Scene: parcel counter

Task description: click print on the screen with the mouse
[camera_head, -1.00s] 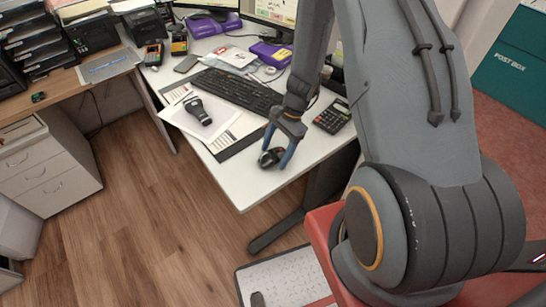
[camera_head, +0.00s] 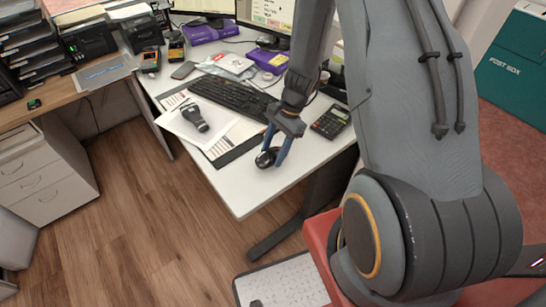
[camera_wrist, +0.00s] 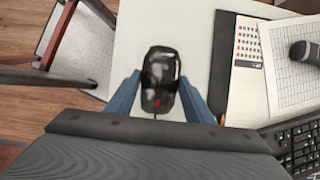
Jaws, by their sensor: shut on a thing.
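The black mouse (camera_head: 266,157) is on the white desk near its front edge. My gripper (camera_head: 276,153) reaches down over it, its blue fingers on either side. In the wrist view the mouse (camera_wrist: 160,78) lies between the two fingers (camera_wrist: 158,98), which are shut on its sides. Two screens stand at the back of the desk. The right screen (camera_head: 271,14) shows a page with small coloured boxes, cut off by the top of the picture. Its labels are too small to read.
The black keyboard (camera_head: 232,94), a scanner (camera_head: 195,117) on papers and a calculator (camera_head: 331,122) lie around the mouse. A dark desk mat (camera_wrist: 221,65) is beside it. Bare desk (camera_head: 240,195) shows towards the front corner.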

